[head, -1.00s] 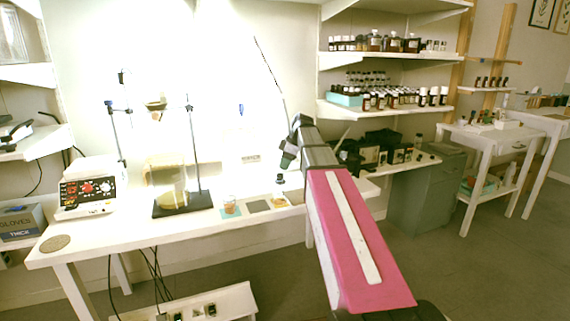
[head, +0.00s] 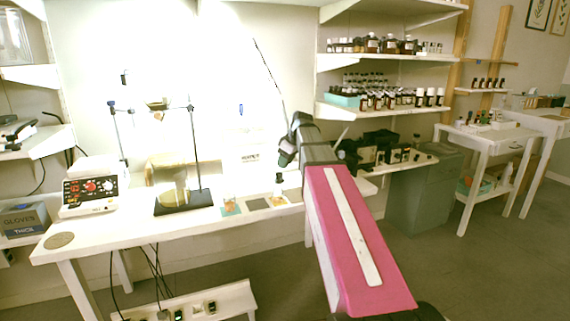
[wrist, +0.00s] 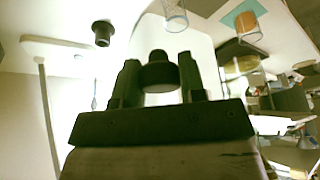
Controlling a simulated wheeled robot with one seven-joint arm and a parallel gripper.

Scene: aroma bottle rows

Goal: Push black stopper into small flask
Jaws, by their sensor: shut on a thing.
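My gripper (wrist: 159,64) is shut on the black stopper (wrist: 158,77), which sits between the two fingers in the wrist view. In the head view the dark end of my arm is above the bench, and a small black piece (head: 278,178), apparently the stopper, shows just below it. The small flask (head: 278,196), pale with amber at its bottom, stands directly under that piece at the bench's front right. The stopper is upright at or just over the flask's mouth; I cannot tell how far it is in. Glare blurs the fingers in the head view.
A beaker with orange liquid (head: 230,201) stands on a teal mat left of the flask, with a grey mat (head: 257,204) between. A clamp stand (head: 196,160) and a hotplate (head: 92,188) are farther left. In the wrist view, clear glass (wrist: 175,14) lies beyond the fingers.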

